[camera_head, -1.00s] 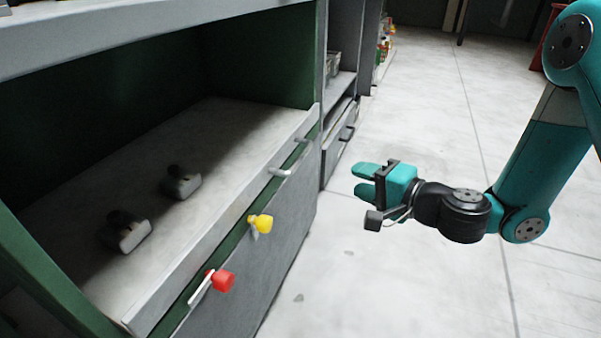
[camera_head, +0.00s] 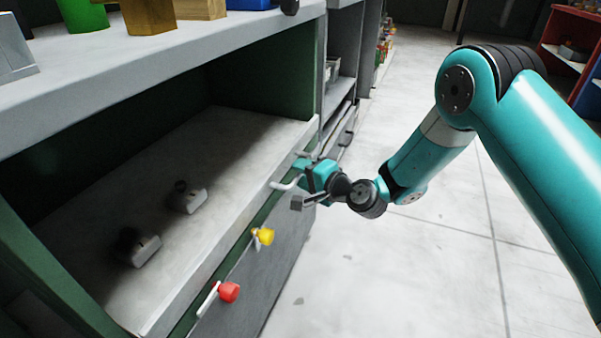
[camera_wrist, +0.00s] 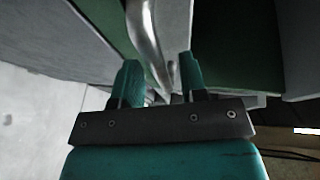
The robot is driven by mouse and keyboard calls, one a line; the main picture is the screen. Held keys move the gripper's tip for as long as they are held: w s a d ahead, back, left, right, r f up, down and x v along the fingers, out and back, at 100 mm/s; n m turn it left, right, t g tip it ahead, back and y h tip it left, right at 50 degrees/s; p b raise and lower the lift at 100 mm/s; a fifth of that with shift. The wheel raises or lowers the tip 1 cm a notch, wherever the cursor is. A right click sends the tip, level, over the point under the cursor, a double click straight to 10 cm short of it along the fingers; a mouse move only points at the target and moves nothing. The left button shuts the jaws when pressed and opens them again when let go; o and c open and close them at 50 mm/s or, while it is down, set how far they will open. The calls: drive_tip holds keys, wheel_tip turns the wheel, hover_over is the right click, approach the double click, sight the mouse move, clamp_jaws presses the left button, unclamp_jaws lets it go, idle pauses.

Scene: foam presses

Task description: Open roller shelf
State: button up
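The roller shelf (camera_head: 230,145) is a grey board inside the green-sided cabinet, with two pale bar handles on its front. The far handle (camera_head: 283,185) is next to my gripper (camera_head: 301,166); the near handle (camera_head: 207,299) is by the red knob. In the wrist view the handle (camera_wrist: 146,38) is a curved metal bar reaching down between the two teal fingers of my gripper (camera_wrist: 160,78). The fingers are apart, with gaps visible beside the bar, so my gripper is open. Whether a finger touches the bar, I cannot tell.
A yellow knob (camera_head: 264,236) and a red knob (camera_head: 229,292) stick out from the cabinet front. Two small grey objects (camera_head: 187,198) (camera_head: 140,249) lie on the shelf. Coloured blocks stand on the cabinet top (camera_head: 200,58). The floor (camera_head: 400,270) at right is clear.

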drive_tip(key=shift+w+a, duration=0.4)
clamp_jaws()
drive_tip(key=shift+s+f, duration=0.1)
